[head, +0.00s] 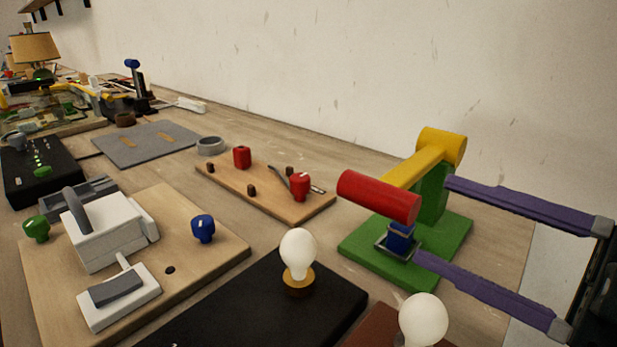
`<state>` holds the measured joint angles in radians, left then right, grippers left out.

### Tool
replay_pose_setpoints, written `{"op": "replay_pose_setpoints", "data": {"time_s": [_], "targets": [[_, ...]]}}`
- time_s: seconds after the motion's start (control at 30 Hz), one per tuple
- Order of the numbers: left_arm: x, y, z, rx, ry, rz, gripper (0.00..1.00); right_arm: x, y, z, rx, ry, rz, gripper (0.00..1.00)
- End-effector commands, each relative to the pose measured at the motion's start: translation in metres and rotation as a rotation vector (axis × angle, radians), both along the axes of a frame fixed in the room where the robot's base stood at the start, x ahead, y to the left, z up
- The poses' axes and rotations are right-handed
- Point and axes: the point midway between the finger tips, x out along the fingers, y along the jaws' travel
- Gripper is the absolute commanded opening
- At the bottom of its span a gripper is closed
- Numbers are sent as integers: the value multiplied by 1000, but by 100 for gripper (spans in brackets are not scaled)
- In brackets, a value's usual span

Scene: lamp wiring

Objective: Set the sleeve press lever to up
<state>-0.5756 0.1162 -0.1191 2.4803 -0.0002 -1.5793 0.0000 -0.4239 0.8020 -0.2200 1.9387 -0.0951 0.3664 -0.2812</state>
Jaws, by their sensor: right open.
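The sleeve press has a green base (450,245), a green post and a yellow lever arm (405,173) that ends in a red cylindrical handle (378,196). The lever slopes down from the post, and the red handle sits low, just over a blue block (400,238) in a grey frame. My right gripper (431,218) comes in from the right with two long purple fingers spread wide. One fingertip is by the post and the other is by the blue block; I cannot tell whether they touch. Nothing is held between them. My left gripper is not in view.
A black board (240,315) with a white bulb (298,250) stands in front of the press, and another bulb (423,320) is near the bottom edge. A wooden board (270,195) with red knobs lies left of the press. The wall is close behind.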

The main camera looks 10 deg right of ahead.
Motion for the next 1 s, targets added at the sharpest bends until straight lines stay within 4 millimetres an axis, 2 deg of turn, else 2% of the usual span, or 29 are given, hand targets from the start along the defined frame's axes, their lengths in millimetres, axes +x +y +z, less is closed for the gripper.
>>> {"op": "replay_pose_setpoints", "data": {"time_s": [0.3,0.5,0.7,0.97,1.0], "targets": [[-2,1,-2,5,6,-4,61,41,31,2,2,-4,-2,65],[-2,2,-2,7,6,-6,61,61,47,2,3,-2,-2,65],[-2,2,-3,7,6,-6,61,69,54,1,1,1,-2,65],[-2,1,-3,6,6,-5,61,70,55,1,1,2,-2,65],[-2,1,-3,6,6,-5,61,70,55,1,1,2,-2,62]]}}
